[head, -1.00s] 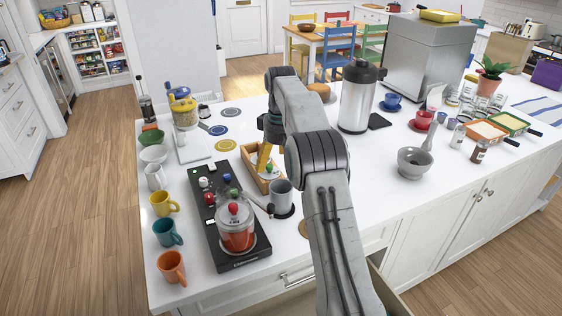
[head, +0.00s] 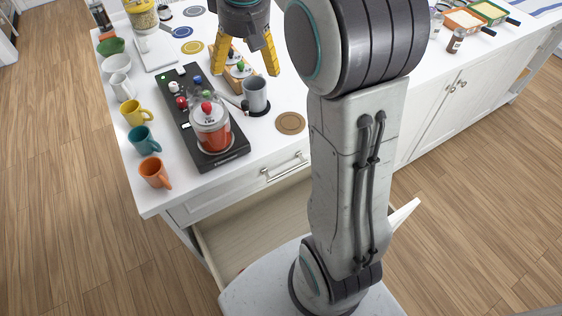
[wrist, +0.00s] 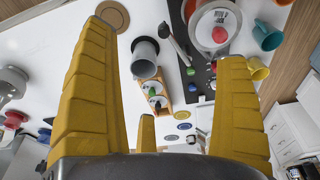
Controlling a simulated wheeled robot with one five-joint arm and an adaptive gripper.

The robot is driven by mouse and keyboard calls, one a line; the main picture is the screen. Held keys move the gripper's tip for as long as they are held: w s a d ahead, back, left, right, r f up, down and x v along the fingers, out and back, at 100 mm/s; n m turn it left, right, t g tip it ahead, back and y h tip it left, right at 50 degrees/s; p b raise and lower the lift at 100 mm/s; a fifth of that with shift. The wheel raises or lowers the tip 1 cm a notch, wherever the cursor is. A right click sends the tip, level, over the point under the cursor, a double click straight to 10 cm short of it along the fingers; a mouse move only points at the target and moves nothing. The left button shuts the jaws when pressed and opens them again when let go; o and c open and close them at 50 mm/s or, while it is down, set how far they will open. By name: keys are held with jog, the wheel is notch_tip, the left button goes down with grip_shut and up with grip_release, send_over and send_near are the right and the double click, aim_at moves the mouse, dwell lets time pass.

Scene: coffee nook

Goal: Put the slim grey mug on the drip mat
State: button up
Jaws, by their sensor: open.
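The slim grey mug (head: 255,94) stands upright on the white counter, on a round black disc (head: 258,111). In the wrist view the grey mug (wrist: 144,62) shows its dark open mouth. My gripper (head: 246,72) is open and empty, its yellow fingers pointing down. It is above the counter, near the mug and apart from it. In the wrist view the mug lies between the spread fingers (wrist: 165,48). A round brown mat (head: 290,123) lies bare to the mug's right. I cannot tell which mat is the drip mat.
A black base (head: 222,158) with a lidded red-filled jar (head: 211,132) stands left of the mug. A wooden box (head: 238,84) is just behind it. Yellow (head: 136,114), teal (head: 141,139) and orange (head: 154,172) mugs line the left edge. A drawer (head: 250,235) stands open below.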

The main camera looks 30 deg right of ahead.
jog(key=s+a+f+t, duration=0.1)
jog(key=s+a+f, duration=0.1)
jog(key=s, duration=0.9)
jog(key=s+a+f+t, duration=0.1)
jog(key=s+f, duration=0.4)
jog(key=s, duration=0.5)
jog(key=shift+s+a, duration=0.4)
jog(key=shift+a, duration=0.45)
jog(key=shift+s, duration=0.1)
